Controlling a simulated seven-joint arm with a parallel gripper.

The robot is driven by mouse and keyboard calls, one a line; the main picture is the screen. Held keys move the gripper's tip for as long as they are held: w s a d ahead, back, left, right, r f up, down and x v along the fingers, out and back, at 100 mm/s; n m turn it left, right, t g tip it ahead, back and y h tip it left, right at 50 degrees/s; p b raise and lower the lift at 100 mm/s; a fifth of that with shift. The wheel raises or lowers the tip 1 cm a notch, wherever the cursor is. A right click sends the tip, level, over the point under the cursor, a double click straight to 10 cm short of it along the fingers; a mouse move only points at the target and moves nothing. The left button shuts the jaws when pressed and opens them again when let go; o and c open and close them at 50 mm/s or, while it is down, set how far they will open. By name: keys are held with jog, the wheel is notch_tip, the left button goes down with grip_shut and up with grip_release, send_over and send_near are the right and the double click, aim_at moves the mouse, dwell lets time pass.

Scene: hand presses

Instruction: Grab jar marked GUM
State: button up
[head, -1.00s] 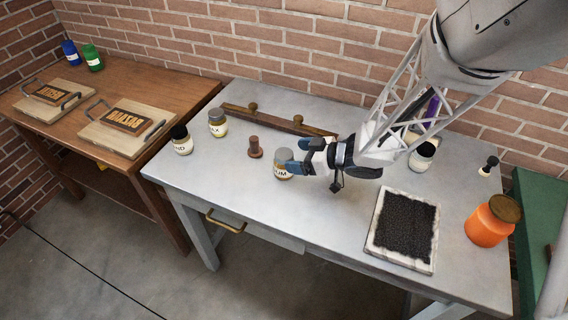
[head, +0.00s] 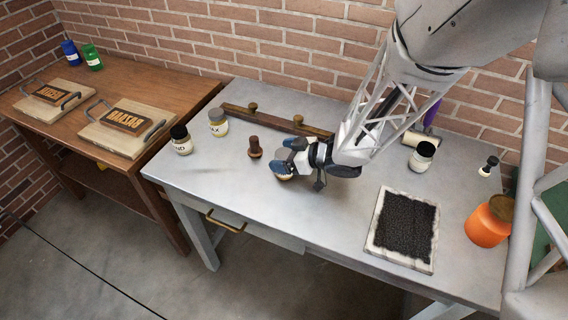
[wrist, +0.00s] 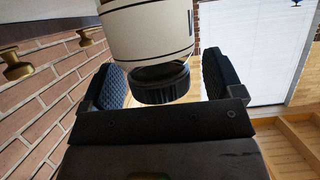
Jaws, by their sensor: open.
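The jar marked GUM (head: 283,178) stands on the grey metal table and is mostly hidden behind my gripper in the head view; its label cannot be read now. In the wrist view a cream jar (wrist: 148,35) with a dark ribbed lid (wrist: 160,84) lies ahead of my gripper (wrist: 166,78). The lid sits between the two padded fingers, with a gap on each side. My gripper (head: 288,157) is open at the jar's top. The jar's far end is cut off by the wrist frame.
A brown stamp (head: 254,148) stands just left of the jar. Farther left are two labelled jars, one dark-lidded (head: 181,140) and one grey-lidded (head: 218,122). A wooden bar with brass knobs (head: 262,117) lies behind. A black inked slab (head: 405,228) and orange jar (head: 487,222) are right.

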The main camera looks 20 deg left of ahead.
jog(key=c, duration=1.1)
jog(key=shift+r, duration=0.15)
jog(key=shift+c, duration=1.3)
jog(key=shift+r, duration=0.85)
jog(key=shift+s+d+r, duration=0.1)
jog(key=shift+r, duration=0.75)
jog(key=s+d+r, duration=0.1)
jog(key=s+d, duration=0.9)
jog(key=s, duration=0.2)
jog(key=shift+r, duration=0.15)
jog(key=shift+d, duration=0.1)
